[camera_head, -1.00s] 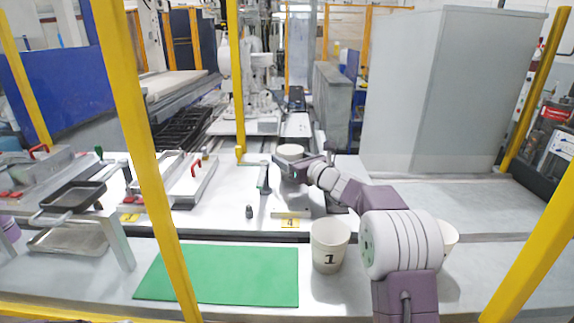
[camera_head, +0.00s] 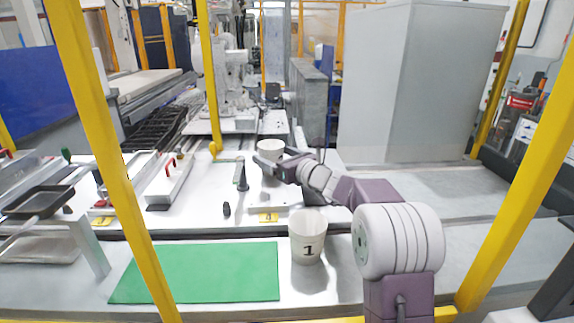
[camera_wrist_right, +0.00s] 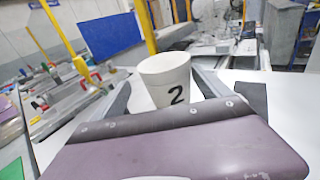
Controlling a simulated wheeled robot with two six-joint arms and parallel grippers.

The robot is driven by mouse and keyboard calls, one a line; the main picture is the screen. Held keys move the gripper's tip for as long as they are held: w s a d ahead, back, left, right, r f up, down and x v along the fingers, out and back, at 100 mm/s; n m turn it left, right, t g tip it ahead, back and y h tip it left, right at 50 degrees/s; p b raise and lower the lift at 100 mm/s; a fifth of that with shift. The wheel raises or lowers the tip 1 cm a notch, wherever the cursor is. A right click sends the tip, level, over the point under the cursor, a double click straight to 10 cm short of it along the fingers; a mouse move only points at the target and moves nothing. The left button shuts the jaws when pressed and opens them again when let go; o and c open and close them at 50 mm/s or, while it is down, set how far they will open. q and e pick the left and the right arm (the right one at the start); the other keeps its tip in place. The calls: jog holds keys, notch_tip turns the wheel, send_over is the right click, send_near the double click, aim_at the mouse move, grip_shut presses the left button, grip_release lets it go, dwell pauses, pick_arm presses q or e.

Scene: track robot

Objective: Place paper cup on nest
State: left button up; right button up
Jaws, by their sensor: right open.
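A white paper cup (camera_head: 270,147) stands upright at the back of the work surface, in front of the machine. In the right wrist view this cup (camera_wrist_right: 167,75) bears the number 2. My right gripper (camera_head: 262,164) is open, with its fingers on either side of the cup. I cannot tell whether they touch it. The cup's base is hidden behind the gripper, and I cannot make out a nest under it. A second white cup (camera_head: 308,238), marked 1, stands upright at the front, right of the green mat. My left gripper is out of view.
The green mat (camera_head: 200,272) lies bare at the front. A yellow label 4 (camera_head: 268,217) and a small dark peg (camera_head: 226,209) are in the middle. Yellow posts (camera_head: 105,150) cross the view. Metal trays (camera_head: 40,248) are at left. A grey cabinet (camera_head: 415,85) stands back right.

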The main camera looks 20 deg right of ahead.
jog(key=v, duration=0.7)
jog(key=shift+s, duration=0.2)
